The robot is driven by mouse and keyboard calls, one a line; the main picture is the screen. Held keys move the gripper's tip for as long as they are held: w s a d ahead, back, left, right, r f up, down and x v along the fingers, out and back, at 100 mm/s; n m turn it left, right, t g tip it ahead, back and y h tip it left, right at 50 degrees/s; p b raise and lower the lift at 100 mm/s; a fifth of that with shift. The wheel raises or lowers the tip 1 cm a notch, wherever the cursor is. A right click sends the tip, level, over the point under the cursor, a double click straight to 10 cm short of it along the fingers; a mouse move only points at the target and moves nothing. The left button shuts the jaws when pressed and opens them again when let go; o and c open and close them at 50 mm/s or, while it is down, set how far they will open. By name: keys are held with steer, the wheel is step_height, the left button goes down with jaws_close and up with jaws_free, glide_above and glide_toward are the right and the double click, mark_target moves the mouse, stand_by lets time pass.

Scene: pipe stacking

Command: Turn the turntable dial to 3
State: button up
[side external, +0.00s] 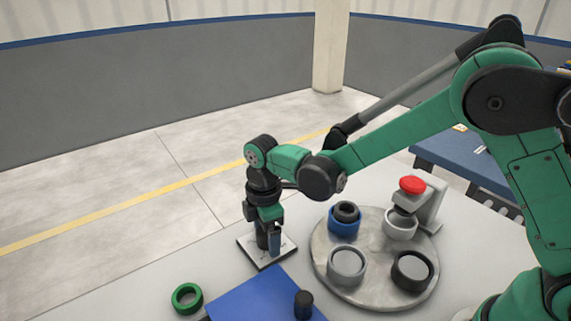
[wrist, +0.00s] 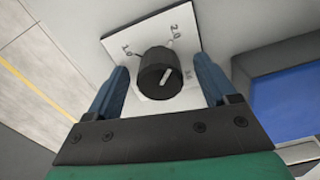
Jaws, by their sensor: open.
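The dial's black knob (wrist: 158,78) stands on a white plate (wrist: 120,40) in the wrist view. I read the marks 1.0 and 2.0 on the plate; another mark at the right is too small to read surely. The knob's white line points up and slightly right, roughly towards 2.0. My gripper (wrist: 160,64) is open, with one blue finger on each side of the knob and gaps between. In the side view my gripper (side external: 268,236) points down over the plate (side external: 286,247) and mostly hides the knob. The round grey turntable (side external: 376,236) lies to its right.
Several cups and rings stand on the turntable. A red button (side external: 412,185) sits on a grey stand behind it. A green ring (side external: 187,298) and a blue mat (side external: 260,298) with a dark cylinder (side external: 303,304) are at the front.

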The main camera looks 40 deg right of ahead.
steer(key=shift+c, duration=0.2)
jaws_close()
steer(key=shift+m, duration=0.4)
steer(key=m, duration=0.3)
steer(key=shift+m, duration=0.4)
steer(key=m, duration=0.4)
steer(key=shift+m, duration=0.3)
steer(key=m, duration=0.4)
steer(key=shift+m, duration=2.2)
